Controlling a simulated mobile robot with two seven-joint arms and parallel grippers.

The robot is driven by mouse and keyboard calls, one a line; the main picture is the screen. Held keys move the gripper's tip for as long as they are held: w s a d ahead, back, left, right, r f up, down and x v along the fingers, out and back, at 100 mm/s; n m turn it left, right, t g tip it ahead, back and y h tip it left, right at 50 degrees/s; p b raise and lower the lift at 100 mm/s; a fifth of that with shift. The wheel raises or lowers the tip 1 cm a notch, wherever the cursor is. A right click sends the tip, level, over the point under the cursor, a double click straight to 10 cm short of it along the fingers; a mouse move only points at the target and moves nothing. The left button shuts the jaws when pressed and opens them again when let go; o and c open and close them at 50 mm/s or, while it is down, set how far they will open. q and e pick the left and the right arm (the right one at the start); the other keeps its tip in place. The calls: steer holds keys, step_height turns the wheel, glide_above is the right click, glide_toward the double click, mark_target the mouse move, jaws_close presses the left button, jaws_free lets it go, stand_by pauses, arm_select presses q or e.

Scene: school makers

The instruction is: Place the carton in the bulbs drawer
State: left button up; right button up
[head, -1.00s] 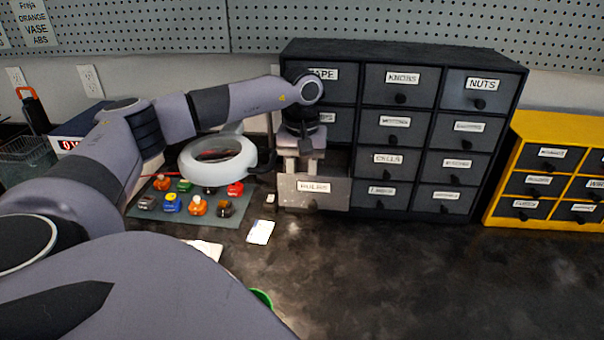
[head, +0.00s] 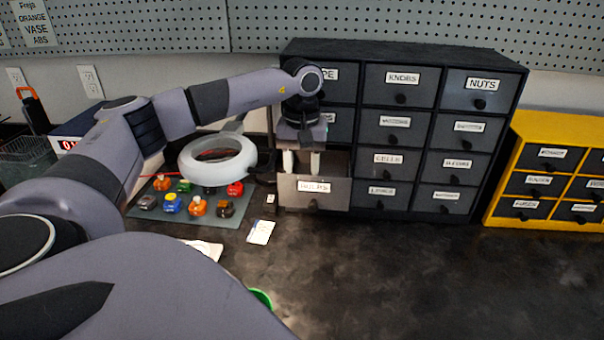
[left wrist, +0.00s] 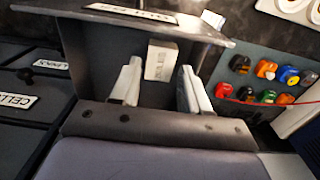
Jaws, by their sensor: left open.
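The bulbs drawer (head: 330,198) is pulled out at the lower left of the dark cabinet. My left gripper (head: 302,174) is above this drawer, pointing down, with its two pale fingers apart. The carton (left wrist: 161,60) is a small pale box with faint print. It shows in the left wrist view inside the open drawer, near its front panel. The left gripper (left wrist: 160,84) is open, its fingertips on either side of the line to the carton, with a visible gap. The drawer front hides the carton in the head view. The right gripper is not in view.
A white ring-shaped magnifier lamp (head: 217,160) stands just left of the drawer, close to my left arm. Several coloured small items lie on a grey-green mat (head: 232,212). A yellow drawer cabinet (head: 510,190) is at the right. The counter (head: 420,280) in front is clear.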

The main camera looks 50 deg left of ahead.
arm_select(q)
step_height(320, 180, up, 10)
stand_by(0.3)
steer(key=shift+d, duration=0.1)
stand_by(0.5)
